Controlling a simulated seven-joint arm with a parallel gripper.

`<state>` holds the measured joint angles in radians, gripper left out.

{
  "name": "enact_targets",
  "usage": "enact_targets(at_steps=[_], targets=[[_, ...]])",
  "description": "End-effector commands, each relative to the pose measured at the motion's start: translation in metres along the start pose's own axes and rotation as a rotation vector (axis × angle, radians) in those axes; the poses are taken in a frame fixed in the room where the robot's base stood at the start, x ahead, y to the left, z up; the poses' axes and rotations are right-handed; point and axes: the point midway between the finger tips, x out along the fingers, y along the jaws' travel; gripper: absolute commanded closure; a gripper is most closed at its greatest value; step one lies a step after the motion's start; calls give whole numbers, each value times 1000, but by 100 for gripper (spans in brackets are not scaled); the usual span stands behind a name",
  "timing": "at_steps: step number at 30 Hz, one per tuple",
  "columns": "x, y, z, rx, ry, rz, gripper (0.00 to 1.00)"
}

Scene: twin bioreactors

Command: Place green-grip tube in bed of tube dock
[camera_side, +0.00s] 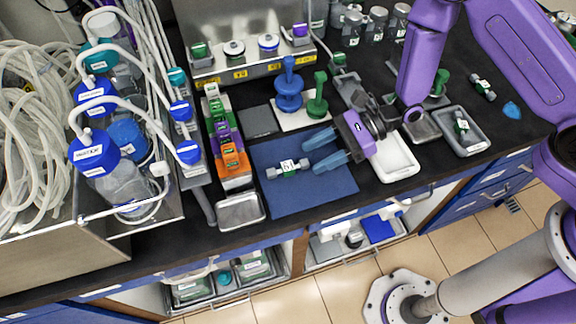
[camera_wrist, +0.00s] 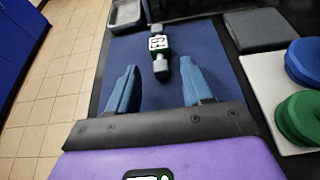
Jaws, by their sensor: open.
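A tube with a dark green grip and a white label (camera_side: 288,168) lies on the blue mat (camera_side: 310,205). It also shows in the wrist view (camera_wrist: 159,45), just beyond my fingertips, pointing roughly along the gap between them. My gripper (camera_side: 313,154) is open and empty, its blue fingers reaching from the right over the mat toward the tube's near end. In the wrist view the gripper (camera_wrist: 160,68) straddles bare mat. A second tube with green (camera_side: 461,127) lies in a grey tray at the right. I cannot tell which fixture is the tube dock.
A rack with green, purple and orange clips (camera_side: 231,150) stands left of the mat. Blue and green stacked pieces (camera_side: 289,90) stand on a white plate behind it. A white tray (camera_side: 394,160) sits right of the mat, a metal tray (camera_side: 240,212) at its left front.

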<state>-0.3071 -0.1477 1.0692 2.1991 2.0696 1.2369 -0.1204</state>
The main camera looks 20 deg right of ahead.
Motion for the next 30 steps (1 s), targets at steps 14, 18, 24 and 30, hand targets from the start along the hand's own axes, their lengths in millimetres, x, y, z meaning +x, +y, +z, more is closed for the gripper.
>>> enact_targets(at_steps=[14,18,24,30], targets=[[25,0,0,0,0,-1,50],[25,0,0,0,0,-1,92],[25,0,0,0,0,-1,100],[24,0,1,0,0,-1,100]])
